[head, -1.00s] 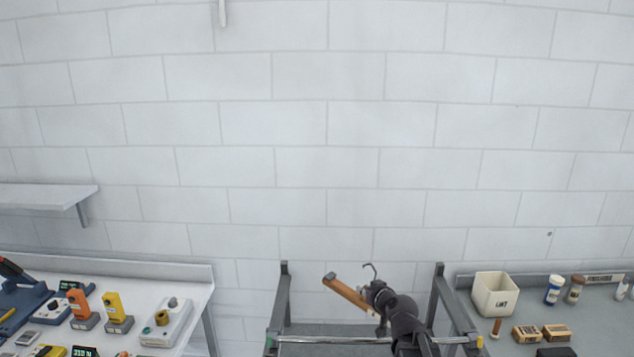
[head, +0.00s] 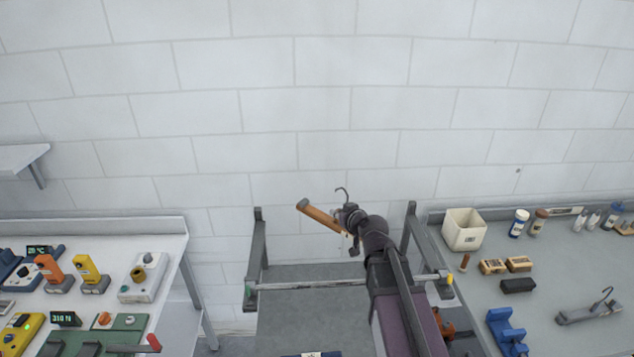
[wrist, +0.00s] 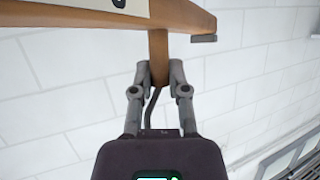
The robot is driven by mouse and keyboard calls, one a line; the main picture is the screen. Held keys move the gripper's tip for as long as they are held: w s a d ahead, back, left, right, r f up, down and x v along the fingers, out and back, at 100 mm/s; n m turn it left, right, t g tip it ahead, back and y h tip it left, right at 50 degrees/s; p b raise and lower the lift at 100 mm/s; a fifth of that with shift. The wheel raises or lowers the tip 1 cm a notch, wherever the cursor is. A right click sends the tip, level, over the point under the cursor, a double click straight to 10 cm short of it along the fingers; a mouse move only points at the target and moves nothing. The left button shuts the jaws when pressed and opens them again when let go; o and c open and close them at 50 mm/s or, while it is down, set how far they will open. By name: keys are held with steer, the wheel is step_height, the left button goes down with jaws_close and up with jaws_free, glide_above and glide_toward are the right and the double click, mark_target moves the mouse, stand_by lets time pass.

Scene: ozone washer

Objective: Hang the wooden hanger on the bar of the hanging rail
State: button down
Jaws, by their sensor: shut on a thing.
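The wooden hanger (head: 320,215) is held up in the air in front of the white wall, its dark wire hook (head: 343,194) upward. My gripper (head: 350,218) is shut on the hanger. In the wrist view my gripper's fingers (wrist: 158,78) close around a wooden part below the long wooden arm of the hanger (wrist: 190,14). A thin grey wire also shows between the fingers. The hanging rail's bar (head: 325,285) runs across between two dark posts, lower in the head picture than the hanger. The hook appears apart from the bar. My arm covers part of the bar.
A white bench (head: 150,235) with several coloured devices stands at left. A grey bench (head: 555,275) at right carries a white bin (head: 464,230), bottles, small blocks and a blue holder (head: 507,331). A shelf (head: 22,157) juts from the wall at left.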

step_height(320, 180, down, 12)
steer(key=b, duration=1.1)
steer(key=shift+r, duration=0.25)
steer(key=shift+s, duration=0.15)
